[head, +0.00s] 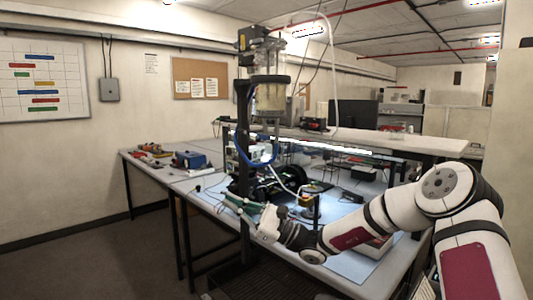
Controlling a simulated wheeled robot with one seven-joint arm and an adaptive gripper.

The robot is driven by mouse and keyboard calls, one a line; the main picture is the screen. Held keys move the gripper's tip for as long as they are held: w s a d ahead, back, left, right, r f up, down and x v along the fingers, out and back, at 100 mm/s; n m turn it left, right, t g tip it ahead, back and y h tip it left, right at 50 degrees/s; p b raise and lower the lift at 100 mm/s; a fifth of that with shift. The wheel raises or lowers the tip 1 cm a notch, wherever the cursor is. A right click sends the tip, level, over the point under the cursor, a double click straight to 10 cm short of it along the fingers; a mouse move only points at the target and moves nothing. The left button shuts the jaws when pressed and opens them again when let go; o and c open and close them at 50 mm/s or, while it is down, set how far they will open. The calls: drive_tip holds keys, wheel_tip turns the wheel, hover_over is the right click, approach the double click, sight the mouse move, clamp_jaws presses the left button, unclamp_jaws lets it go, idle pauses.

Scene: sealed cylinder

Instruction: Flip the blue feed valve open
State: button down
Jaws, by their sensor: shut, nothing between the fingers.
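A clear sealed cylinder (270,97) with dark end caps and a pale yellowish content stands upright on a black post (243,130).
The workbench (350,262) holds dark equipment (265,186) close behind my gripper. A raised shelf (400,141) runs along the back. A blue box (190,159) sits on the left table. The floor at the lower left (90,265) is clear.

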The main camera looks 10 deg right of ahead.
drive_tip(key=w+d+m+t+h, duration=0.3)
drive_tip(key=d+m+t+h, duration=0.1)
drive_tip(key=d+m+t, duration=0.2)
drive_tip(key=w+d+f+m+t+h, duration=0.1)
drive_tip(key=w+d+m+t+h, duration=0.3)
drive_tip(key=d+m+t, duration=0.3)
drive_tip(key=d+t, duration=0.1)
drive_tip(key=d, duration=0.2)
drive_tip(key=shift+w+f, duration=0.15)
drive_tip(key=shift+w, duration=0.15)
drive_tip(key=shift+a, duration=0.1)
drive_tip(key=p, duration=0.2)
approach(263, 137)
drive_tip(key=w+a+r, duration=0.2)
drive_tip(key=w, duration=0.3)
drive_tip(key=shift+a+r, duration=0.15)
drive_tip(key=shift+a, duration=0.25)
drive_tip(key=shift+s+r, duration=0.1)
drive_tip(key=shift+r, duration=0.1)
drive_tip(key=shift+d+g+h, duration=0.15)
drive_tip(key=shift+g+h, duration=0.15)
